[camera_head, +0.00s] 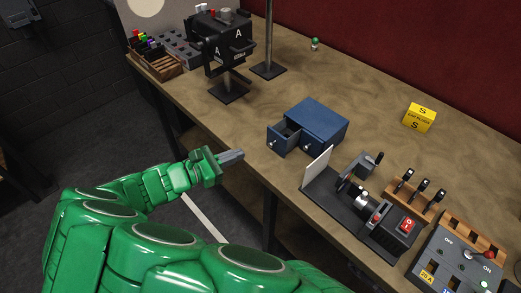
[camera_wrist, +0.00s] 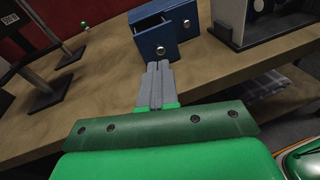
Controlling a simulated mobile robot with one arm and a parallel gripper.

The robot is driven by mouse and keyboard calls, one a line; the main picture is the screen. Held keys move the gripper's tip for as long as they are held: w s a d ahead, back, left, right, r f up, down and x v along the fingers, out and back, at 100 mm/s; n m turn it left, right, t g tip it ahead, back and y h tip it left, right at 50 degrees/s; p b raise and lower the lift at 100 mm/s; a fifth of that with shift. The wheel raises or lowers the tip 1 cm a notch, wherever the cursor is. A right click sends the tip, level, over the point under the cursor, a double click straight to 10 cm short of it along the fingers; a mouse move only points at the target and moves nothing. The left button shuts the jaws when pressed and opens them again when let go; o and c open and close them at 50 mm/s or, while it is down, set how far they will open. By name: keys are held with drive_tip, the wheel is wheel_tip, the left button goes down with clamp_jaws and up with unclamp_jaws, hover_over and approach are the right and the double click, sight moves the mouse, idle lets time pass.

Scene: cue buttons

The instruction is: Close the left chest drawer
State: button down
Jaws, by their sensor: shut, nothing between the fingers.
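A small blue chest (camera_head: 318,118) stands on the wooden bench near its front edge. Its left drawer (camera_head: 284,136) is pulled out, with its hollow inside showing and a round metal knob on its front. The right drawer (camera_head: 312,142) is in, flush with the chest. The open left drawer (camera_wrist: 153,42) also shows in the wrist view, just beyond my fingertips. My gripper (camera_head: 238,155) is shut and empty, to the left of the drawer front and apart from it in the head view. Its two grey fingers lie together in the wrist view (camera_wrist: 158,72).
A dark device with a white panel (camera_head: 317,166) stands close to the right of the chest. A black stand marked A (camera_head: 226,55) and a pole base (camera_head: 268,70) are farther left. A yellow block (camera_head: 419,117) lies behind right. Bench space left of the chest is clear.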

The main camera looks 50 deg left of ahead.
drive_tip(key=s+f+n+t+y, duration=0.1)
drive_tip(key=s+f+n+t, duration=0.15)
drive_tip(key=s, duration=0.25)
approach(274, 140)
drive_tip(key=shift+g, duration=0.45)
drive_tip(key=w, duration=0.1)
drive_tip(key=w+d, duration=0.1)
drive_tip(key=w, duration=0.2)
drive_tip(key=shift+d+r, duration=0.2)
drive_tip(key=shift+r, duration=0.05)
drive_tip(key=shift+w, duration=0.1)
drive_tip(key=shift+w, duration=3.75)
drive_tip(key=shift+w+r, duration=0.1)
drive_tip(key=s+a, duration=0.1)
drive_tip(key=s, duration=1.3)
drive_tip(key=shift+s+a, duration=0.3)
drive_tip(key=shift+s, duration=0.05)
